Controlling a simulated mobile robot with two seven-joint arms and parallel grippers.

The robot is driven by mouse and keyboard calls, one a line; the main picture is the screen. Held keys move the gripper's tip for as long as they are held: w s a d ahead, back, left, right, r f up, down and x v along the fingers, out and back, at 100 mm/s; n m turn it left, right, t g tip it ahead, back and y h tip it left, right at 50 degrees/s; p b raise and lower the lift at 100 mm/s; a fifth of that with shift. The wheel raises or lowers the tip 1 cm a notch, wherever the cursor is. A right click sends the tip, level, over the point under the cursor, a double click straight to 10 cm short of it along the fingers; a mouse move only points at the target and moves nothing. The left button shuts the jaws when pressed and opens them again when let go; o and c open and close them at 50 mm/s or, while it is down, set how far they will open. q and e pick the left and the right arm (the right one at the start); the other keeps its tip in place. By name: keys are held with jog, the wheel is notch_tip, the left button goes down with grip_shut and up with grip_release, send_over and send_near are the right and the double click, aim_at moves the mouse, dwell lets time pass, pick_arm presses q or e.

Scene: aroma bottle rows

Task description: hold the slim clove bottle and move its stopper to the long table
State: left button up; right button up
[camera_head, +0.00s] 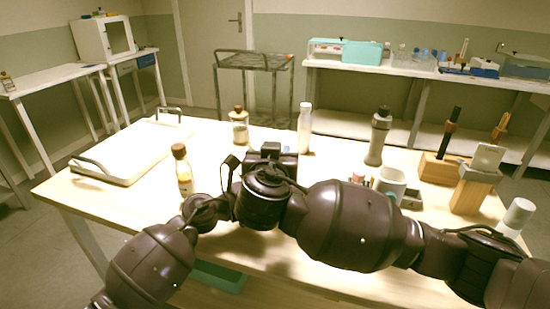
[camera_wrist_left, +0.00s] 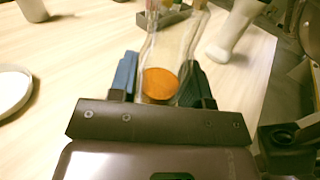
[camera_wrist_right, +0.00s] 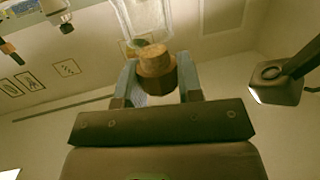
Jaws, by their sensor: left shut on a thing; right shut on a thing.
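My left gripper (camera_wrist_left: 160,84) is shut on a clear glass bottle (camera_wrist_left: 172,45) with orange content at its near end, seen in the left wrist view. My right gripper (camera_wrist_right: 156,78) is shut on a brown stopper (camera_wrist_right: 155,64) in the right wrist view. A clear glass shape (camera_wrist_right: 145,18) shows just beyond the stopper; I cannot tell whether they touch. In the head view my arms hide both fingertips and the held things. The pale wooden table (camera_head: 130,211) is in front of me; a long white bench (camera_head: 400,70) stands behind.
A white tray (camera_head: 135,155) is at left. A white bottle (camera_head: 305,130), a grey bottle (camera_head: 378,137), a white cup (camera_head: 391,183) and wooden blocks (camera_head: 473,192) stand at right.

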jog(key=shift+r, duration=0.1)
jog(key=shift+r, duration=1.95)
pick_arm(q)
jog(key=o, duration=1.4)
jog(key=shift+c, duration=0.2)
